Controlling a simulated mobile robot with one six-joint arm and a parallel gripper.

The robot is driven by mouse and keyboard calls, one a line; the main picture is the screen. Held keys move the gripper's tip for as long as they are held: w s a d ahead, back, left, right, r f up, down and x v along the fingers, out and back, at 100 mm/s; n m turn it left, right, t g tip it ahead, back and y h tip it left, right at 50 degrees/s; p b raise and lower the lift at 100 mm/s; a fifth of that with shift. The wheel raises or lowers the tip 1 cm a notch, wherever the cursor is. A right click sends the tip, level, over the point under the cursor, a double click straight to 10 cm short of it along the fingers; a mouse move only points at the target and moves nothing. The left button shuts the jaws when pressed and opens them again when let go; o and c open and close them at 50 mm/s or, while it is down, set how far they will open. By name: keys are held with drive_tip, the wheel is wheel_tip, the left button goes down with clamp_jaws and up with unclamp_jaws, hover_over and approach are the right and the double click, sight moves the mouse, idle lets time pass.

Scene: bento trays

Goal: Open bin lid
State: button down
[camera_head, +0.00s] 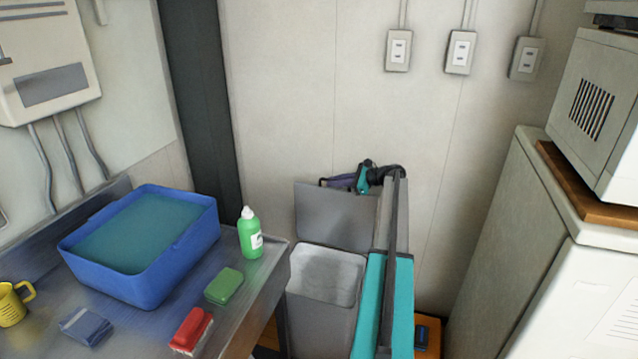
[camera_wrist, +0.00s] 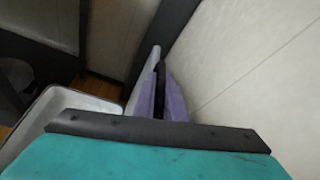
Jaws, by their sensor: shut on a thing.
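The grey bin (camera_head: 322,292) stands between the steel counter and my arm in the head view, its pale inside showing from above. Its grey lid (camera_head: 335,218) stands nearly upright at the back, before the wall. My gripper (camera_head: 330,182), with purple fingers, is at the lid's top edge, shut on it; the contact is partly hidden. In the wrist view my gripper's purple fingers (camera_wrist: 160,80) lie beside the lid's thin pale edge (camera_wrist: 143,80). The bin's open rim (camera_wrist: 75,103) shows at lower left there.
The steel counter (camera_head: 262,275) at left holds a blue tub (camera_head: 140,278), a green bottle (camera_head: 249,236), a green sponge (camera_head: 224,286) and a red brush (camera_head: 191,330). The wall is close behind the lid. A white cabinet (camera_head: 585,300) with a microwave (camera_head: 595,115) stands right.

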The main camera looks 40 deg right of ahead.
drive_tip(key=shift+s+d+f, duration=0.2)
drive_tip(key=shift+s+d, duration=0.1)
drive_tip(key=shift+d, duration=0.3)
drive_tip(key=shift+w+a, duration=0.1)
drive_tip(key=c, duration=2.1)
unclamp_jaws()
drive_tip(key=shift+w+a+r, duration=0.1)
drive_tip(key=shift+w+a, duration=0.05)
drive_tip(key=b+v, duration=0.2)
drive_tip(key=v, duration=1.2)
